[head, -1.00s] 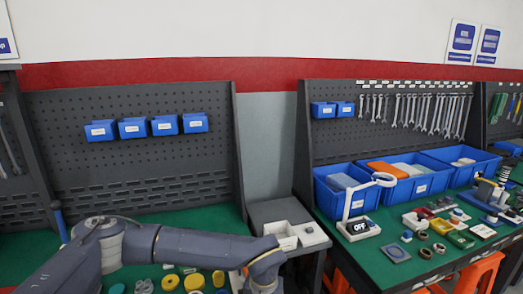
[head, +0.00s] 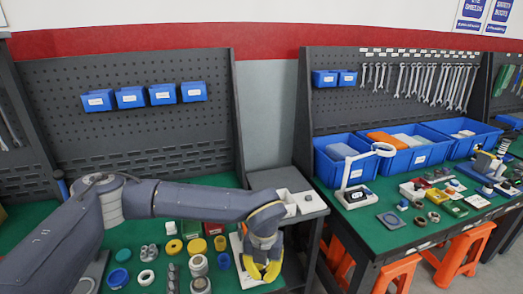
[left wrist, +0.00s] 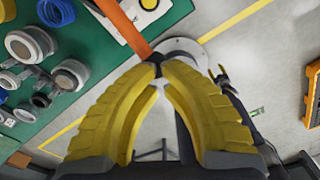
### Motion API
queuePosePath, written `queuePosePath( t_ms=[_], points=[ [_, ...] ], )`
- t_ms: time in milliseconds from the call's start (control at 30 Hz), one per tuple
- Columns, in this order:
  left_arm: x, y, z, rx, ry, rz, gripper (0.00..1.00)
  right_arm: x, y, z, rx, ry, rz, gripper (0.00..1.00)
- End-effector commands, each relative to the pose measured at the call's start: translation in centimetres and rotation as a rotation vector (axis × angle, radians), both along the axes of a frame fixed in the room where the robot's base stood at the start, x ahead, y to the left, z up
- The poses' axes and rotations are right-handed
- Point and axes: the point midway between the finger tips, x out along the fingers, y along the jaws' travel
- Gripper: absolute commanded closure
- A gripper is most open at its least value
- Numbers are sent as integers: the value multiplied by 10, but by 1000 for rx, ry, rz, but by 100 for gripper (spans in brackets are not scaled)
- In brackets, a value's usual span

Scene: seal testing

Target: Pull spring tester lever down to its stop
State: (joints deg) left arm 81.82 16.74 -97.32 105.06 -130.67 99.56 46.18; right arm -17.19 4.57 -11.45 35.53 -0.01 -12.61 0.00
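My left gripper (head: 263,272), with yellow ribbed fingers, hangs at the right front part of the left green bench. A white plate (head: 238,250) lies beneath and beside it. In the left wrist view an orange bar, which looks like the spring tester lever (left wrist: 126,24), runs from the top edge to the fingertips. The fingertips (left wrist: 158,72) come together around its end, with a small dark and pale part between them. The gripper looks shut on it. The rest of the tester is mostly hidden by the gripper.
Several rings and caps (head: 173,248) crowd the bench left of the gripper. A grey box with white trays (head: 300,203) stands behind it on the right. The right bench (head: 370,233) holds blue bins and small parts. Orange stools (head: 398,272) stand below it.

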Motion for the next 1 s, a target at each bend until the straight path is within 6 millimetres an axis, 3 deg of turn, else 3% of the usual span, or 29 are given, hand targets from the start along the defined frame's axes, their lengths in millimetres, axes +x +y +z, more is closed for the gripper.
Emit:
queuePosePath(
  t_ms=[600, 1000],
  points=[
    [1, 0, 42, 0, -2, 1, 100, 0, 0, 0, 0, 0, 0, 56],
    [0, 0, 53, 0, -1, 0, 100, 0, 0, 0, 0, 0, 0, 56]
  ],
)
